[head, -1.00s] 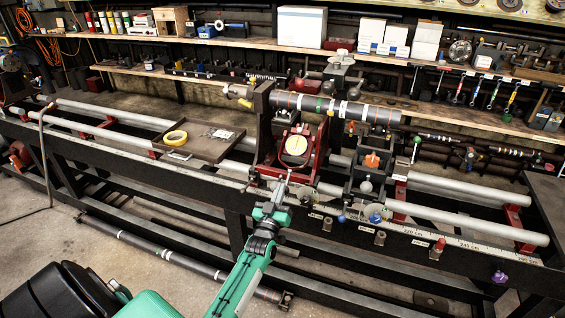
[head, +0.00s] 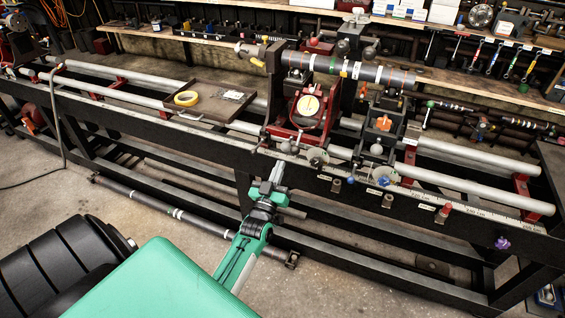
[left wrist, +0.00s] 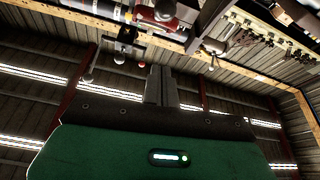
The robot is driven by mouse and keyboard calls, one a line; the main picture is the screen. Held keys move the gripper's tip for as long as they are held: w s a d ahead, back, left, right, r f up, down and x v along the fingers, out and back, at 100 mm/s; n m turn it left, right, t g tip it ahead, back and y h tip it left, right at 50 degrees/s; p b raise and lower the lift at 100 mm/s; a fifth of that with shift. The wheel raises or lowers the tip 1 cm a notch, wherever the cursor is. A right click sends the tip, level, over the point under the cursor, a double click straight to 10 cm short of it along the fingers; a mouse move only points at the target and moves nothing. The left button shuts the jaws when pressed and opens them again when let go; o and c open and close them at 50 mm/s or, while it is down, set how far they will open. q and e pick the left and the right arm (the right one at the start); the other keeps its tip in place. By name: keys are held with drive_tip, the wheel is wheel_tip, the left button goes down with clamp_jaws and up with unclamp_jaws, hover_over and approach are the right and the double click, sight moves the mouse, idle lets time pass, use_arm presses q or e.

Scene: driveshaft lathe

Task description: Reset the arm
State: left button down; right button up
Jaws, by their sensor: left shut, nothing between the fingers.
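My left arm, green and grey, reaches up from the bottom of the head view. Its gripper (head: 277,172) is shut and empty, in front of the lathe bench's front rail, below the red stand with the round dial (head: 308,107). In the left wrist view the shut fingers (left wrist: 160,85) point up towards the bench fittings and ceiling, touching nothing. The driveshaft (head: 350,70), a dark tube with coloured bands, lies across the stands above the rails. My right gripper is in neither view.
A tray (head: 205,107) with yellow tape (head: 187,98) sits on the long rails. Blue (head: 383,181) and red (head: 443,212) knobs stick out along the bench front. A long shaft (head: 170,211) lies low under the bench.

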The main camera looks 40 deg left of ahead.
use_arm(q)
drive_tip(key=shift+f, duration=0.1)
drive_tip(key=shift+s, duration=0.1)
idle(0.4)
drive_tip(key=s+d+f+m+g+h, duration=0.1)
drive_tip(key=s+d+f+g+h, duration=0.15)
drive_tip(key=f, duration=0.85)
drive_tip(key=s+d+f+m+g+h, duration=0.1)
drive_tip(key=d+f+m+g+h, duration=0.2)
drive_tip(key=f, duration=0.9)
drive_tip(key=s+d+f+g, duration=0.25)
drive_tip(key=s+f, duration=0.25)
drive_tip(key=f, duration=0.3)
drive_tip(key=s+d+f+g, duration=0.25)
drive_tip(key=s+f, duration=0.25)
drive_tip(key=f, duration=0.3)
drive_tip(key=s+d+f+m+g, duration=0.1)
drive_tip(key=s+f+g, duration=0.2)
drive_tip(key=s, duration=0.9)
drive_tip(key=s+d+f+m+g, duration=0.1)
drive_tip(key=s+f+g, duration=0.2)
drive_tip(key=s+f, duration=0.7)
drive_tip(key=s+d+f+m+g, duration=0.1)
drive_tip(key=s+f+g, duration=0.2)
drive_tip(key=s, duration=1.1)
wheel_tip(320, 180, down, 3)
drive_tip(key=shift+f+m+g+h, duration=0.15)
drive_tip(key=shift+m+g+h, duration=0.2)
drive_tip(key=shift+m+h, duration=0.1)
